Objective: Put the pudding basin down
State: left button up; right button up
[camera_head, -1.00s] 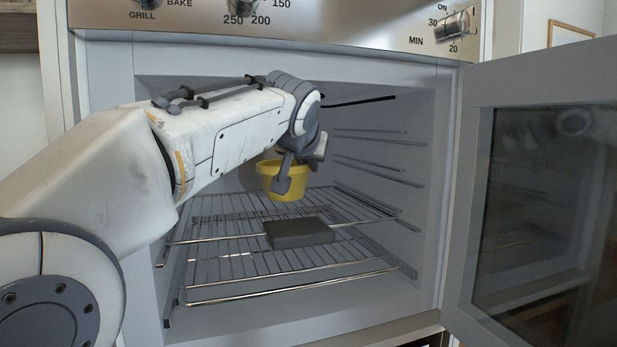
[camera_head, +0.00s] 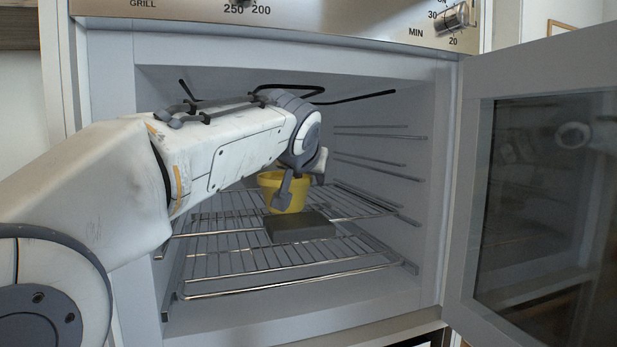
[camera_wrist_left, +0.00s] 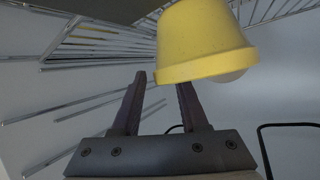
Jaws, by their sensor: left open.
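The yellow pudding basin (camera_head: 298,192) is upright inside the open oven, at the upper wire rack (camera_head: 222,222), just behind a dark grey slab. Whether its base touches the rack is hidden. My left gripper (camera_head: 284,194) reaches in from the left, with one finger in front of the basin. In the left wrist view the fingers (camera_wrist_left: 162,82) are spread apart, and the basin (camera_wrist_left: 203,42) appears beyond them, its rim close to the right finger. A pale rounded content shows at the rim. I cannot tell whether a finger touches it. My right gripper is out of view.
The dark grey slab (camera_head: 299,228) lies on the rack in front of the basin. The oven door (camera_head: 473,200) stands open at the right. Side rails (camera_head: 375,137) line the right wall. Black heating elements (camera_head: 350,99) run along the top. The rack's front is clear.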

pick_arm(q)
jog(key=v, duration=1.2)
